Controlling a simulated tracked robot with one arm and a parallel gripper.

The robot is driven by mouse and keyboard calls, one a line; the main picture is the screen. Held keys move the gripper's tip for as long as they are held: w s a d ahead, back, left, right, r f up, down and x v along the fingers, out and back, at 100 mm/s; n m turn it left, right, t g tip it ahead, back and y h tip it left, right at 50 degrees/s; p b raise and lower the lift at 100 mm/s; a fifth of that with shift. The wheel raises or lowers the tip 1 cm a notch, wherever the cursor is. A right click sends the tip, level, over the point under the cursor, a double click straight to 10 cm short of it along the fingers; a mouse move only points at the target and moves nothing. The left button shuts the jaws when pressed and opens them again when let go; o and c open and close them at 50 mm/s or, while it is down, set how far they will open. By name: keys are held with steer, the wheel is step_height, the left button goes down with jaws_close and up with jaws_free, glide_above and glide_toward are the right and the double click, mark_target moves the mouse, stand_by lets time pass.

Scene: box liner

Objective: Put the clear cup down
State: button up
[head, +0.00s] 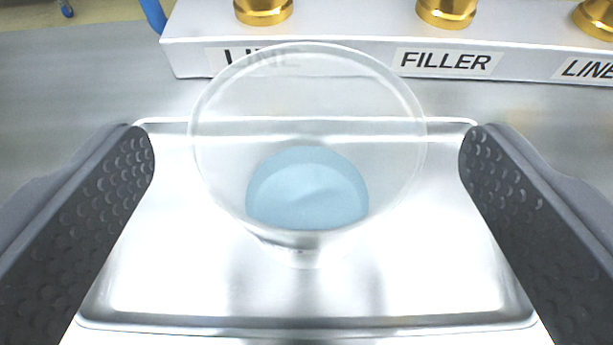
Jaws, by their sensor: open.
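The clear cup (225,190) stands upright on a shiny metal tray (170,290), with pale blue contents (307,190) in its bottom. My gripper (308,165) is open, with one dark dimpled finger on each side of the cup. There is a clear gap between the cup and each finger. The cup's rim is seen from above and behind, and its base shows faintly near the tray's middle.
A white block (320,55) with labels reading "FILLER" and "LINE" stands behind the tray. Several gold fittings (447,12) sit on top of it. A blue leg or tube (153,14) shows at the upper left. Grey surface (80,110) lies around the tray.

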steer(key=p+v, duration=0.2)
steer(key=v, duration=0.8)
steer(key=shift+p, duration=0.3)
steer(key=shift+r, duration=0.1)
steer(key=a+r+m+t+h, duration=0.1)
steer(key=a+r+h, duration=0.2)
steer(key=r, duration=1)
steer(key=a+r+m+t+h, duration=0.1)
steer(key=a+r+h, duration=0.1)
steer(key=r, duration=1.2)
steer(key=s+a+r+y, duration=0.2)
steer(key=s+a+r, duration=0.3)
steer(key=a, duration=0.3)
steer(key=s+a+r+n+y, duration=0.1)
steer(key=s+a+r+y, duration=0.1)
steer(key=s+a+r, duration=0.3)
steer(key=a+r, duration=0.1)
steer(key=a, duration=0.2)
steer(key=shift+s+r+n+y, duration=0.2)
steer(key=shift+s+n+y, duration=0.05)
steer(key=shift+n+y, duration=0.05)
steer(key=shift+r, duration=0.1)
